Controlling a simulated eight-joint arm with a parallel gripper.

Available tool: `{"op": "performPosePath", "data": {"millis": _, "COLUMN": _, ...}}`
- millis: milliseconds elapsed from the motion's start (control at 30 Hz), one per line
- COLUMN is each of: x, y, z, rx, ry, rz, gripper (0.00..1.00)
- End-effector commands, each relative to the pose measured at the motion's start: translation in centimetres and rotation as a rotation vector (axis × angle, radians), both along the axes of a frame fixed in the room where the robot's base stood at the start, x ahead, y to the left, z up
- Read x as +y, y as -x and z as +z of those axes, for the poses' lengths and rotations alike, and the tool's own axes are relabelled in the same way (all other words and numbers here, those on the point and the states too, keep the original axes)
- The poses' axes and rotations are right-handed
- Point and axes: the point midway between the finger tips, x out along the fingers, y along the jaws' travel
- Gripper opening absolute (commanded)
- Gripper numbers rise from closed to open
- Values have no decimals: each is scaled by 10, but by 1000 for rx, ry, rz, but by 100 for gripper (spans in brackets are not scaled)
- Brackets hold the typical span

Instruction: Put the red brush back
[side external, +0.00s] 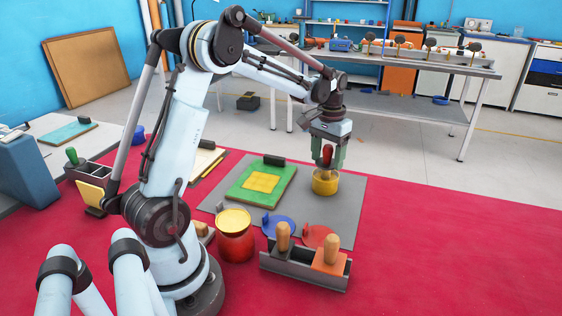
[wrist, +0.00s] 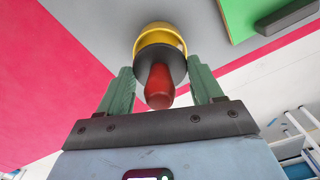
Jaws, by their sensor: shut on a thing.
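The red brush shows its red handle in the side external view (side external: 327,153) and in the wrist view (wrist: 158,84). My gripper (side external: 327,160) is shut on this handle, with a green finger on each side; it also shows in the wrist view (wrist: 163,85). The brush stands upright over a small yellow pot (side external: 325,185), which also shows in the wrist view (wrist: 160,36). A dark round part below the handle covers much of the pot's opening in the wrist view. The brush's lower end is hidden.
A green board with a yellow patch (side external: 255,188) lies left of the pot on a grey mat (side external: 350,210). In front stand a red can (side external: 235,240) and a grey holder (side external: 305,272) with wooden-handled tools. Blue (side external: 281,226) and red (side external: 318,236) discs lie between. The red table is clear at right.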

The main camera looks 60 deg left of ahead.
Motion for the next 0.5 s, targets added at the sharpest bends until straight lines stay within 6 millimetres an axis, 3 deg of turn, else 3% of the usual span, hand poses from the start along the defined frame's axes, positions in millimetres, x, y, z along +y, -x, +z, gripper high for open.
{"op": "performPosePath", "data": {"millis": 267, "x": 0, "y": 0, "z": -3, "rx": 0, "ry": 0, "rz": 0, "gripper": 37}}
{"op": "performPosePath", "data": {"millis": 300, "x": 0, "y": 0, "z": -3, "rx": 0, "ry": 0, "rz": 0, "gripper": 67}}
{"op": "performPosePath", "data": {"millis": 467, "x": 0, "y": 0, "z": -3, "rx": 0, "ry": 0, "rz": 0, "gripper": 91}}
{"op": "performPosePath", "data": {"millis": 500, "x": 0, "y": 0, "z": -3, "rx": 0, "ry": 0, "rz": 0, "gripper": 91}}
